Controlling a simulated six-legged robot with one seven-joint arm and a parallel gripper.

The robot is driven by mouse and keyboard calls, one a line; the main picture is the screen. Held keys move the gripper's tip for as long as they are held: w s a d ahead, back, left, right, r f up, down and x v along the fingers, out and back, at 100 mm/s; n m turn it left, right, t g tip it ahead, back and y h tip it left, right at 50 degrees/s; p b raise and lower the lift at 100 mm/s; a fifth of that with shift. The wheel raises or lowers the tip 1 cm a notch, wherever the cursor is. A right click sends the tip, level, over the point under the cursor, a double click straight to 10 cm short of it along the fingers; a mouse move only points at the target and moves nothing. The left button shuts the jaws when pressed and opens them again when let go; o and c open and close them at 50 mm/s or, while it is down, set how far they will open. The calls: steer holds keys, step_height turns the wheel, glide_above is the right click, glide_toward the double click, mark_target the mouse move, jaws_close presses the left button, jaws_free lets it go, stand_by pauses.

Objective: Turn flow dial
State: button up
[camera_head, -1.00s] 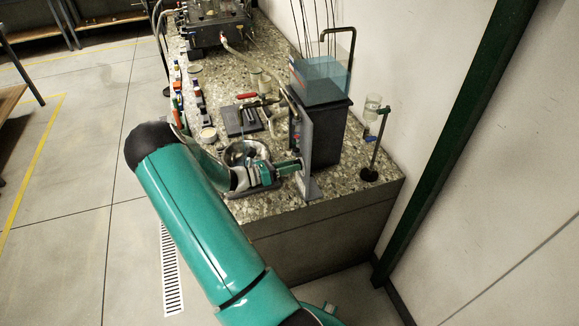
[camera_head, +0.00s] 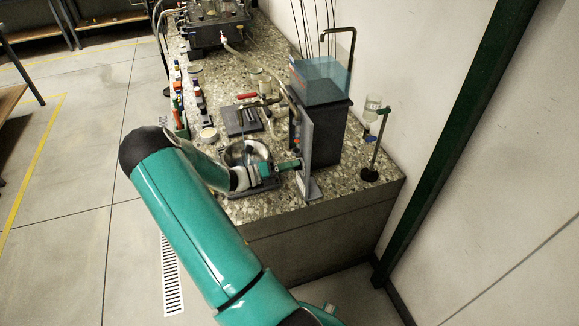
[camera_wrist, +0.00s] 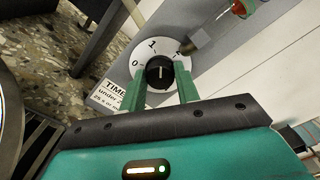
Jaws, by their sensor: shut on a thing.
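The flow dial is a black round knob (camera_wrist: 159,72) on a white scale disc (camera_wrist: 152,48) marked 0 and 1, fixed to a grey upright panel. In the wrist view my gripper (camera_wrist: 160,82) has its two green fingers on either side of the knob, shut on it. A light line on the knob points up toward the 1. In the head view my gripper (camera_head: 292,165) reaches the face of the grey panel (camera_head: 306,135) from the left; the knob is hidden there. Part of a printed label (camera_wrist: 113,95) shows beside the disc.
A blue-tinted water tank (camera_head: 320,82) stands on a dark block behind the panel. A metal bowl (camera_head: 246,152) sits close to my wrist. A stand with a clear bottle (camera_head: 373,110) is at the right. A valve with a red handle (camera_head: 246,96) lies behind.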

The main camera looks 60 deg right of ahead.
stand_by(0.3)
steer(key=o, duration=1)
steer(key=shift+c, duration=0.2)
steer(key=v, duration=1.4)
